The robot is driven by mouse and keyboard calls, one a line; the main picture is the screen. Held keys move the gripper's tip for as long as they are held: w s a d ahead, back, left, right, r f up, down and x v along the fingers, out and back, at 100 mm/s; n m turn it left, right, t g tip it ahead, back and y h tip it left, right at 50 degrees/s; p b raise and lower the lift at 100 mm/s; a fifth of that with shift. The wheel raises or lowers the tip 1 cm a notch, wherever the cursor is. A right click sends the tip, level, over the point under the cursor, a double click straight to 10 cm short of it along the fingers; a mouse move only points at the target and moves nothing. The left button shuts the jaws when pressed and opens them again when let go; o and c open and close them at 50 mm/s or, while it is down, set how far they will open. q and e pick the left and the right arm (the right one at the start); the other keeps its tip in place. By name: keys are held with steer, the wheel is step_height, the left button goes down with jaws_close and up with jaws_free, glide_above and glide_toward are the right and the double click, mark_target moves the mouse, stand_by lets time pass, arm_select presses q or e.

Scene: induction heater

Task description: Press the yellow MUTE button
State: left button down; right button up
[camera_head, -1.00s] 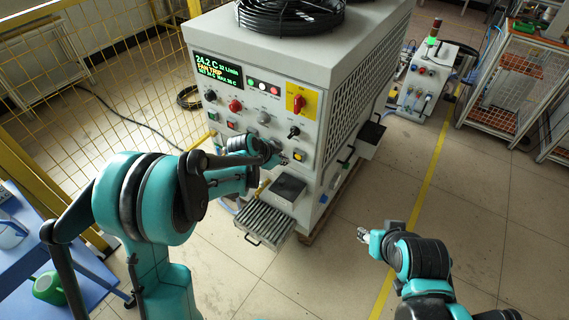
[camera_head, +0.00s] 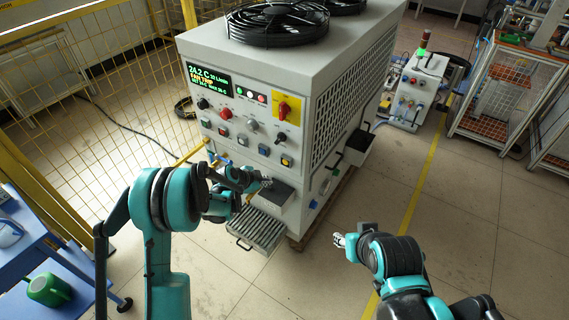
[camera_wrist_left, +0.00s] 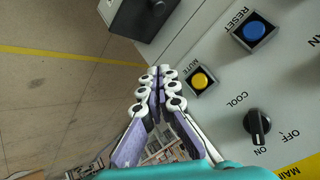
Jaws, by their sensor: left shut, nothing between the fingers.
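The yellow MUTE button (camera_head: 286,161) sits in a dark square frame low on the right of the machine's front panel. It also shows in the left wrist view (camera_wrist_left: 200,81), just right of my fingertips, with the MUTE label beside it. My left gripper (camera_wrist_left: 160,72) is shut and empty, its fingertips together. In the head view my left gripper (camera_head: 267,182) is below and left of the button, apart from it. My right gripper (camera_head: 340,240) is over the floor at the right, far from the panel; its fingers are too small to judge.
A blue RESET button (camera_wrist_left: 255,31) and a black COOL knob (camera_wrist_left: 257,124) are near the yellow button. A red rotary switch (camera_head: 284,109) is above it. A dark box (camera_head: 359,148) juts from the machine's right side. A grey slatted tray (camera_head: 256,233) sticks out below.

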mark_target(286, 165)
arm_select(q)
steer(key=w+d, duration=0.5)
steer(key=w, duration=0.2)
steer(key=shift+p, duration=0.3)
steer(key=shift+w+d, duration=0.1)
stand_by(1.2)
steer(key=shift+w+d, duration=0.15)
steer(key=shift+w, duration=0.05)
steer(key=shift+w+d+b, duration=0.3)
steer(key=shift+w, duration=0.1)
stand_by(0.9)
steer(key=shift+s+a, duration=0.5)
steer(key=shift+s, duration=0.25)
steer(key=shift+s+a, duration=0.1)
